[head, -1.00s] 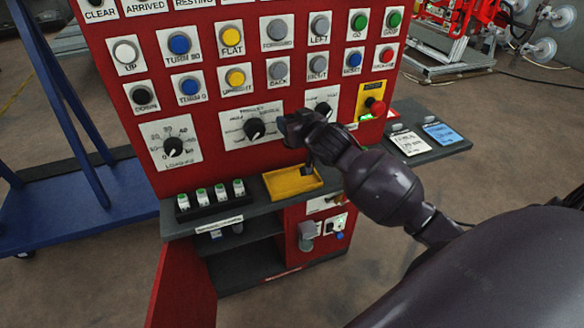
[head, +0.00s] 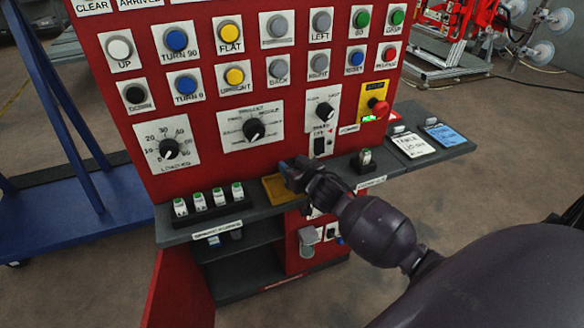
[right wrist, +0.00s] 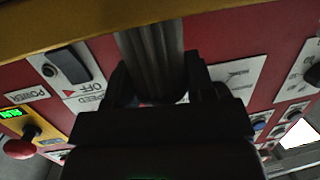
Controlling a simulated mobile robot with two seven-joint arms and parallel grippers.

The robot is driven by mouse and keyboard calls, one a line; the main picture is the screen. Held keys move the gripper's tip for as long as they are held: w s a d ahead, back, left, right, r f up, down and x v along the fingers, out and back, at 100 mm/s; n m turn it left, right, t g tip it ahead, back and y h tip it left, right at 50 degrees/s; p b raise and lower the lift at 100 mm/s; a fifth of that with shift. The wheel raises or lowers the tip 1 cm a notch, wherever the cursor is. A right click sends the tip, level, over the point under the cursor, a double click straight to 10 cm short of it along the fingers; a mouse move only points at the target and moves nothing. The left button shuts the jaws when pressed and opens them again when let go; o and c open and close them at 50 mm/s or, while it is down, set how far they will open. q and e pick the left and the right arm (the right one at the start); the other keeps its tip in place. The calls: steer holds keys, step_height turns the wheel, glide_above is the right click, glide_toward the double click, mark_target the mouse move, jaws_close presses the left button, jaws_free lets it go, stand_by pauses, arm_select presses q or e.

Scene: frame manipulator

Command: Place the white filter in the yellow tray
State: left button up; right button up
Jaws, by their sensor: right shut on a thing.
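The yellow tray (head: 277,192) lies on the dark ledge of the red panel, partly covered by my right gripper. My right gripper (head: 290,172) is over the tray, at its right side. In the right wrist view my right gripper (right wrist: 160,100) is shut on a ribbed, greyish cylinder, which looks like the white filter (right wrist: 150,50) in shade. A yellow band, likely the tray (right wrist: 90,25), crosses the top of that view beyond the filter. I cannot tell whether the filter touches the tray. The filter cannot be made out in the head view. My left gripper is not in view.
Several green-topped white pieces (head: 208,197) stand in a black rack left of the tray. One similar piece (head: 365,157) stands to the right. The red panel (head: 205,115) with knobs and buttons rises behind. A side shelf (head: 450,149) holds cards.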

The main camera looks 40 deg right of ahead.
steer(key=o, duration=0.9)
steer(key=shift+f, duration=0.2)
steer(key=shift+r, duration=0.1)
steer(key=shift+s, duration=0.15)
steer(key=p+v, duration=0.2)
steer(key=v, duration=1)
steer(key=s+a+f+g, duration=0.1)
steer(key=s+a+f, duration=0.2)
steer(key=s+f, duration=0.2)
steer(key=s+a+f+n+g, duration=0.1)
steer(key=s+a+f+g, duration=0.1)
steer(key=s+f, duration=0.3)
steer(key=s+a+f+n+g+y, duration=0.1)
steer(key=s+a+f, duration=0.3)
steer(key=s, duration=0.4)
steer(key=shift+s+a+f, duration=0.2)
steer(key=shift+f, duration=0.6)
